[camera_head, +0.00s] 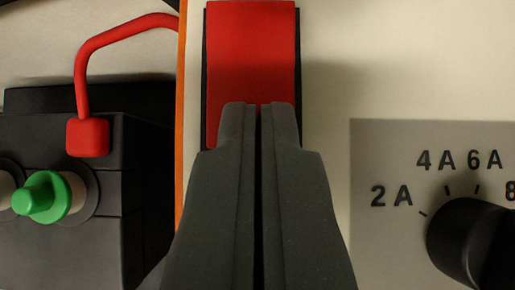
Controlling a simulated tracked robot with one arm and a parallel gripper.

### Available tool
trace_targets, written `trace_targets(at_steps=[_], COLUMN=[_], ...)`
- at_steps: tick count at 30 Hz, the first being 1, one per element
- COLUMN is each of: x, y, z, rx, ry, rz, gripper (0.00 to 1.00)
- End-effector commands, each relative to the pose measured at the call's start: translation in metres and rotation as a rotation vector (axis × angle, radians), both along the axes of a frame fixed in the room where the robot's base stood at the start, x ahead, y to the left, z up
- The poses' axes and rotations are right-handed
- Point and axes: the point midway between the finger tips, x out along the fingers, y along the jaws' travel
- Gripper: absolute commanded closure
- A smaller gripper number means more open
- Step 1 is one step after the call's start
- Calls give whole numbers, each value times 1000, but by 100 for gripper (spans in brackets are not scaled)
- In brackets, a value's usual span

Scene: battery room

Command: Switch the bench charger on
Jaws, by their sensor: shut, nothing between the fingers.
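The bench charger's pale front panel (335,85) fills the middle and right of the view. A red rocker-like switch (252,50) in a dark surround sits on it at top centre. My gripper (257,106) is shut and empty, its fingertips over the lower part of the red switch and hiding it. I cannot tell whether the tips touch the switch, or which way it is set. A black dial knob (470,240) sits at the right on a grey plate marked 2A, 4A, 6A and a cut-off 8.
At the left is a dark battery-like block (60,150). A red cable (100,45) ends in a red clamp or cap (88,137) on it, and a green cap (40,197) sits below. An orange edge (181,110) borders the panel's left side.

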Motion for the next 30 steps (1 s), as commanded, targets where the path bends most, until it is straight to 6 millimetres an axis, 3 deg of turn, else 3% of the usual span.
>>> trace_targets(at_steps=[9,23,30], x=[0,0,-1], y=[-1,-1,0], z=[13,17,41], rx=[0,0,-3], ry=[-1,-1,-4], rz=[-1,-1,0], gripper=[100,100,100])
